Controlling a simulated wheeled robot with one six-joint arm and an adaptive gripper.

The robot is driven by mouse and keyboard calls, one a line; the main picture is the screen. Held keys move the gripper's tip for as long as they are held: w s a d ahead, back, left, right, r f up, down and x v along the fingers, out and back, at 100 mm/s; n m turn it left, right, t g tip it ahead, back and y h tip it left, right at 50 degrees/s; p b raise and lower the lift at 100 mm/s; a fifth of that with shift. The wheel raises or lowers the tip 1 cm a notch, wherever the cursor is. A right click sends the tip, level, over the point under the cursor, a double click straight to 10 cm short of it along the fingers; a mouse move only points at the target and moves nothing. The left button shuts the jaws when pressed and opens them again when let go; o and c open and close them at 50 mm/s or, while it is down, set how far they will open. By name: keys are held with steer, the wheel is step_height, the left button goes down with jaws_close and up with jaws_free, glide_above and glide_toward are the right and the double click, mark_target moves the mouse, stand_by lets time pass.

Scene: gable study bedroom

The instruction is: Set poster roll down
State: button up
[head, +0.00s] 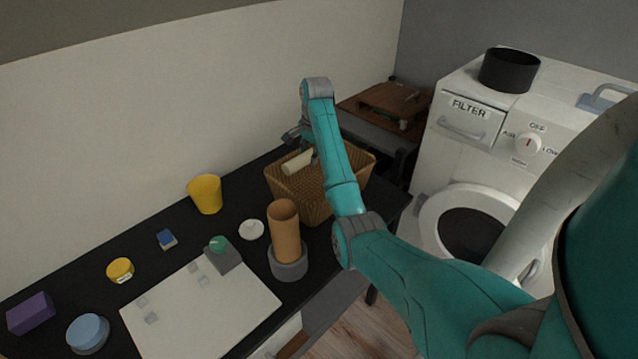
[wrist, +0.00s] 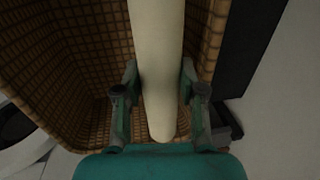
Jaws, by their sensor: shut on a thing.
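The poster roll is a cream cylinder (head: 296,163). It shows in the head view at the wicker basket's opening, partly hidden by my arm. In the wrist view the roll (wrist: 158,50) runs between the two fingers of my gripper (wrist: 161,98), which is shut on it. The brown wicker basket (head: 291,196) stands at the far right end of the black desk, and its woven walls (wrist: 85,35) surround much of the wrist view. I cannot tell whether the roll touches the basket's floor or rim.
A tan cylinder in a grey holder (head: 289,263) stands in front of the basket. A yellow cup (head: 205,194), a white disc (head: 251,230) and a white board (head: 190,310) lie to the left. A white washing machine (head: 480,150) stands at the right.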

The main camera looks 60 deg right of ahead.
mark_target(309, 184)
step_height(309, 184, down, 10)
steer(key=shift+d+r, duration=0.1)
stand_by(0.4)
steer(key=o, duration=0.9)
